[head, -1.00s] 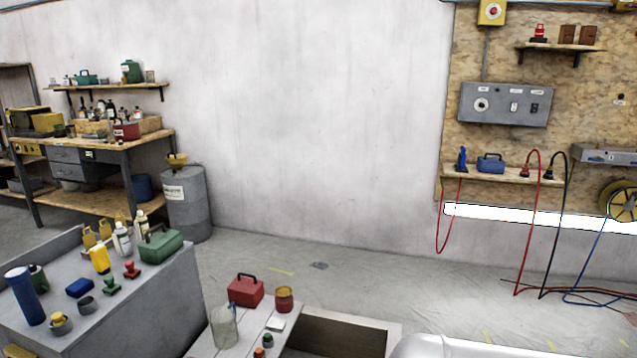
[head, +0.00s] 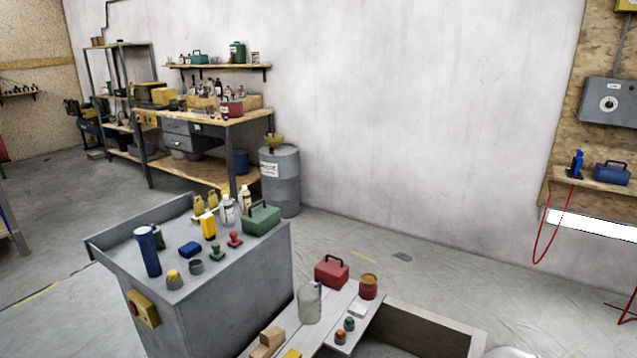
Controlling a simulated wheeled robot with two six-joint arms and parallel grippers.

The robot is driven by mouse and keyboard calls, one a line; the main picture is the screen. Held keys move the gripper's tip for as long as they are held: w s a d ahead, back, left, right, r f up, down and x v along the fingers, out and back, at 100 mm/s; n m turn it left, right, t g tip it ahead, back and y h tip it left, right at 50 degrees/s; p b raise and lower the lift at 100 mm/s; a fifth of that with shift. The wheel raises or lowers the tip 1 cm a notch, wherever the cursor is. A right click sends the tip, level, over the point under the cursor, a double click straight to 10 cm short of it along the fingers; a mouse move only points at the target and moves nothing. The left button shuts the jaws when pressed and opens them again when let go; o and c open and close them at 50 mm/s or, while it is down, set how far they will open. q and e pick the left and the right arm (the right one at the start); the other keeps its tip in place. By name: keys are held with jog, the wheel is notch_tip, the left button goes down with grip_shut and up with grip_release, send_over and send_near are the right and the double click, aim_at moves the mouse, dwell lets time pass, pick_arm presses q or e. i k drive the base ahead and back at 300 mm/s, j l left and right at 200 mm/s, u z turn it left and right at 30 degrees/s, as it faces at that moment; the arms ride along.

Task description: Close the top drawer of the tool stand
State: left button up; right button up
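A grey stand (head: 225,300) with a raised rim stands at the lower left, with bottles, a green toolbox (head: 262,219) and small items on top. Beside it a lower pale surface (head: 335,318) holds a red toolbox (head: 331,271), a jar and small parts. An open brown-walled box shape (head: 425,335) adjoins it on the right, cut by the bottom edge. I cannot tell whether this is the open drawer of the tool stand. Neither of my grippers is in view.
A workbench (head: 205,122) with closed grey drawers stands against the back wall, with a grey drum (head: 280,182) at its right. A yellow-and-grey control box (head: 144,309) sits on the near stand's side. Sheeted floor (head: 440,275) is open between the stand and the wall.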

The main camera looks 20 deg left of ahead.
aim_at(105, 246)
jog(key=j+z, duration=0.3)
jog(key=j, duration=2.45)
jog(key=j+z, duration=0.25)
jog(key=j, duration=1.3)
jog(key=j+z, duration=0.2)
jog(key=j, duration=1.3)
jog(key=i+j, duration=0.1)
jog(key=j, duration=0.55)
jog(key=i+j+z, duration=0.15)
jog(key=j, duration=1.15)
jog(key=i+j+z, duration=0.15)
jog(key=j, duration=0.5)
jog(key=k, duration=0.6)
